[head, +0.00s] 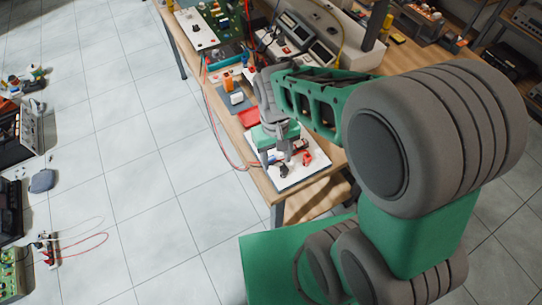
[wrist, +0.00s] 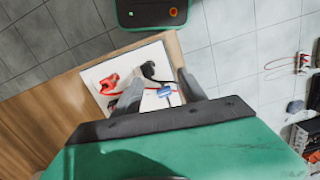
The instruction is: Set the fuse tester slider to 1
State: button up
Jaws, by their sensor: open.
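A white board (head: 319,160) lies on the near corner of the wooden bench; it also shows in the wrist view (wrist: 143,56). On it are a red part (wrist: 109,83), a black part (wrist: 149,71) and a small blue part (wrist: 165,91) with thin red and dark leads. I cannot tell which of these is the fuse tester slider, and no scale or number is readable. My gripper (head: 284,156) is open above the board, pointing down. In the wrist view its two fingers (wrist: 160,88) stand either side of the blue part; contact cannot be told.
A red tray (head: 248,118) and an orange item (head: 228,82) lie farther back on the wooden bench (head: 212,84). Electronics and bench instruments (head: 305,35) crowd its far end. A red cable (head: 222,140) hangs over the left edge.

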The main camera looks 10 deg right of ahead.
aim_at(271, 158)
jog(key=shift+n+t, duration=0.5)
jog(key=w, duration=0.1)
jog(key=w+r, duration=0.1)
jog(key=w, duration=0.1)
jog(key=w+r, duration=0.1)
jog(key=shift+w+a+r, duration=0.1)
jog(key=shift+w+a, duration=0.25)
jog(key=shift+w, duration=0.05)
notch_tip(271, 158, down, 8)
jog(key=shift+s+r+p, duration=0.1)
jog(key=shift+s+p, duration=0.05)
jog(key=shift+p, duration=0.35)
jog(key=shift+c, duration=0.3)
grip_shut()
